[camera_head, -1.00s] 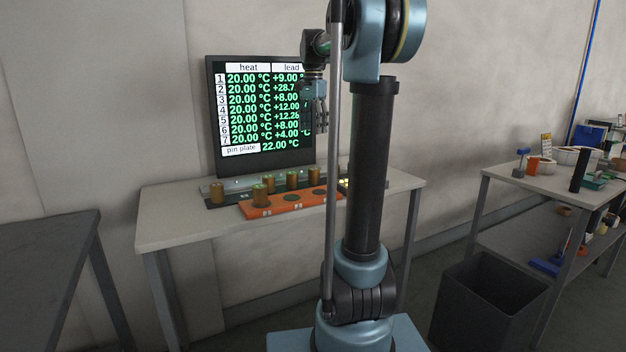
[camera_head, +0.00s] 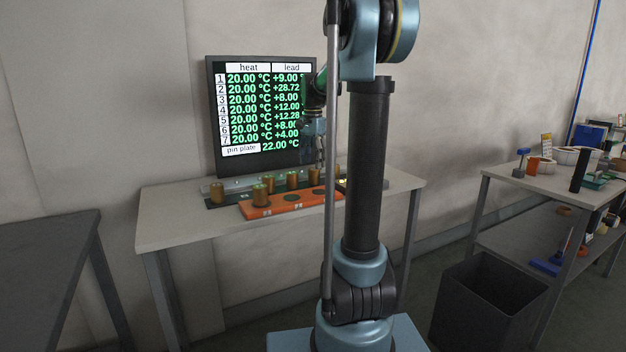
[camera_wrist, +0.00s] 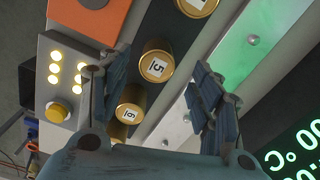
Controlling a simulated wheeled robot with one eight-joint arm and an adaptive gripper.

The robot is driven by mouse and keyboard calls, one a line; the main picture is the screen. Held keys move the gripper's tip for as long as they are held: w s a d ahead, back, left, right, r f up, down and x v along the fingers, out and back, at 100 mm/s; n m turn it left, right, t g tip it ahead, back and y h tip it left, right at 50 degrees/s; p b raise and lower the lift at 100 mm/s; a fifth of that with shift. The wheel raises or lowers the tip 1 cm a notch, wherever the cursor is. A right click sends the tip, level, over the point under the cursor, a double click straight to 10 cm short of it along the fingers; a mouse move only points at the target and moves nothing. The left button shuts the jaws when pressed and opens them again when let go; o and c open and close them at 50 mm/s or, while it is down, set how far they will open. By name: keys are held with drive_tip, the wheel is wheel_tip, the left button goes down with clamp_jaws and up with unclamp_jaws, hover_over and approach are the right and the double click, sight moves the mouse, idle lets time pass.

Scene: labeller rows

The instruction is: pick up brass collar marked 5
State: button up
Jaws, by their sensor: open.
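The brass collar marked 5 (camera_wrist: 155,64) stands in the wrist view with its label facing up, ahead of the gap between my fingertips. A collar marked 6 (camera_wrist: 128,108) is beside it, nearer my palm and partly hidden. My gripper (camera_wrist: 152,78) is open, with a finger on each side of the view and nothing held. In the head view my gripper (camera_head: 318,150) hangs above the right end of the collar row, partly behind my arm. The collar numbers are too small to read there.
An orange tray (camera_head: 295,203) with a collar on it lies in front of the row. A grey box with lit buttons (camera_wrist: 60,90) is close to my left finger. The screen (camera_head: 212,110) stands behind the row. The left of the bench (camera_head: 165,220) is clear.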

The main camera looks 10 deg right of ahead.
sight(314, 169)
drive_tip(key=shift+d+f, duration=0.15)
drive_tip(key=shift+f, duration=2.4)
drive_tip(key=c, duration=1.3)
